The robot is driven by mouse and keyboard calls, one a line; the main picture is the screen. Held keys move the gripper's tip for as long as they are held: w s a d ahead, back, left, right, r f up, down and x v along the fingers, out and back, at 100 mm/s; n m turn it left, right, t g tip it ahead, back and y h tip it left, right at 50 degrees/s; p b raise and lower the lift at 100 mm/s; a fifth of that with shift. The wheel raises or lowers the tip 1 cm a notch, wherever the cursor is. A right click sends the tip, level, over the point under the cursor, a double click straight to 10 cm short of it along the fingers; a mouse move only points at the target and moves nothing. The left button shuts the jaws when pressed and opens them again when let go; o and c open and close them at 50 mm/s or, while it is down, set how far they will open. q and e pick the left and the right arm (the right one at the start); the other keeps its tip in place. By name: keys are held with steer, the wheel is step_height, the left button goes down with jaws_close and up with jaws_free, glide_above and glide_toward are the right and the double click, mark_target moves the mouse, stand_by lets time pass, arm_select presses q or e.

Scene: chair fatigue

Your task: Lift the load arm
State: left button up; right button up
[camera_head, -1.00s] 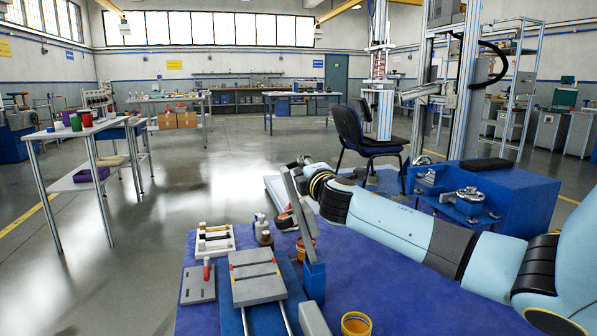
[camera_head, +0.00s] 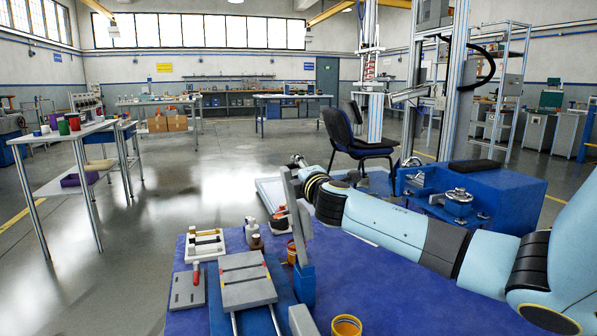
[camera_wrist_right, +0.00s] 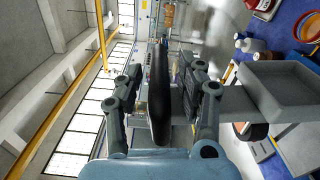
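The load arm (camera_head: 412,93) appears to be the grey bar reaching left from the tall metal test frame (camera_head: 461,95) in the head view. It is level or nearly so, above and right of the dark chair (camera_head: 341,128). My right gripper (camera_head: 297,161) is small in the head view, in front of the chair and well left of the load arm. In the right wrist view its two fingers (camera_wrist_right: 160,88) stand apart. A black rounded oblong (camera_wrist_right: 159,95) shows between them. I cannot tell what it is or whether it is touched. My left gripper is out of view.
A blue-covered bench (camera_head: 385,285) holds a grey two-rail fixture (camera_head: 246,280), a yellow cup (camera_head: 346,325) and bottles. A blue machine block (camera_head: 512,190) stands behind my right arm. A side table (camera_head: 75,135) is at left. Open floor lies between it and the bench.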

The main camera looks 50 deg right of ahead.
steer(key=v, duration=1.2)
stand_by(0.3)
